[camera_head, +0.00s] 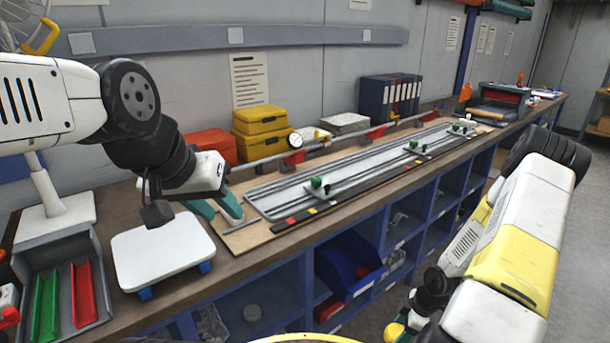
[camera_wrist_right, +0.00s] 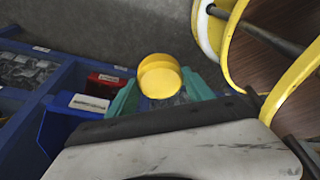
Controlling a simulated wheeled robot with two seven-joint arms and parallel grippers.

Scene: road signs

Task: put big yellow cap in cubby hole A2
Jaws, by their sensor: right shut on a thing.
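The big yellow cap (camera_wrist_right: 160,78) is between the teal fingers of my right gripper (camera_wrist_right: 158,92), which is shut on it in the right wrist view. In the head view a bit of yellow, likely this cap (camera_head: 394,332), shows at the bottom edge beside my right wrist. The cubby holes are blue compartments (camera_head: 272,290) under the bench; no label A2 can be read. My left gripper (camera_head: 222,208) is over the bench with its teal fingers apart and nothing visible between them.
A blue bin (camera_head: 346,262) sits in a cubby. On the bench (camera_head: 170,215) are a white scale (camera_head: 163,250), a tray with green and red pieces (camera_head: 62,300), yellow boxes (camera_head: 260,120) and a long rail fixture (camera_head: 350,165). Open floor lies at right.

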